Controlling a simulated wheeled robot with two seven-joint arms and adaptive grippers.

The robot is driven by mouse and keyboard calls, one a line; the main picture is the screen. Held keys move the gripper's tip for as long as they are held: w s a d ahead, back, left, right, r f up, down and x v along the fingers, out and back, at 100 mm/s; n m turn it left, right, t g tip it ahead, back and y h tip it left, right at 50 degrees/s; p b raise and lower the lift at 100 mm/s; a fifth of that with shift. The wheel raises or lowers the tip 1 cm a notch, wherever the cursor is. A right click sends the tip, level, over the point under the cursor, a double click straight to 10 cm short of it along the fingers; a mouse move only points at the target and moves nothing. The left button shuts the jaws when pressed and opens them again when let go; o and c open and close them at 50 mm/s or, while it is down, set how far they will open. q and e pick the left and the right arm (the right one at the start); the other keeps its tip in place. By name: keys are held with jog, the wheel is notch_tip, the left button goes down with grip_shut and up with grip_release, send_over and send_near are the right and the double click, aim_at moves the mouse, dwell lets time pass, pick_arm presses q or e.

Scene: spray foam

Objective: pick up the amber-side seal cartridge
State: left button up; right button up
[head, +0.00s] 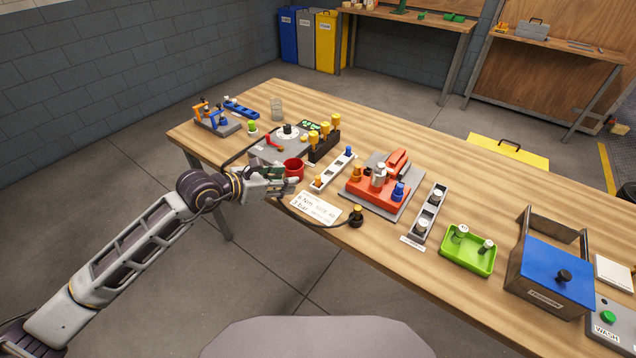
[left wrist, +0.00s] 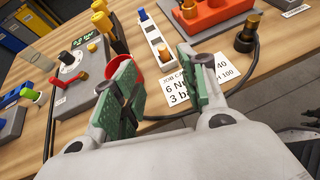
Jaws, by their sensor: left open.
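A white rail (head: 333,170) on the table holds an amber piece (head: 318,183) at its near end and a blue piece (head: 348,151) at its far end. I take the amber piece as the amber-side seal cartridge; no label confirms it. My left gripper (head: 288,184) is open and empty, left of the rail's near end, beside a red cup (head: 293,168). Its green-padded fingers also frame the left wrist view (left wrist: 158,62). My right gripper is not in view.
A job card (head: 316,208) lies just in front of the rail, with a dark hose and a black-and-amber fitting (head: 356,215) nearby. A red fixture (head: 374,190) stands right of the rail. A dark rack (head: 323,148) with yellow-topped pieces stands behind the cup.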

pick_arm(q)
jog(key=shift+s+f, duration=0.1)
jog(key=shift+f, duration=0.1)
dwell(0.4)
send_near(317, 177)
jog(key=shift+p+x, duration=0.3)
jog(key=shift+x, duration=1.65)
jog(key=shift+f, duration=0.1)
jog(key=shift+x, duration=2.55)
jog(key=c, duration=0.9)
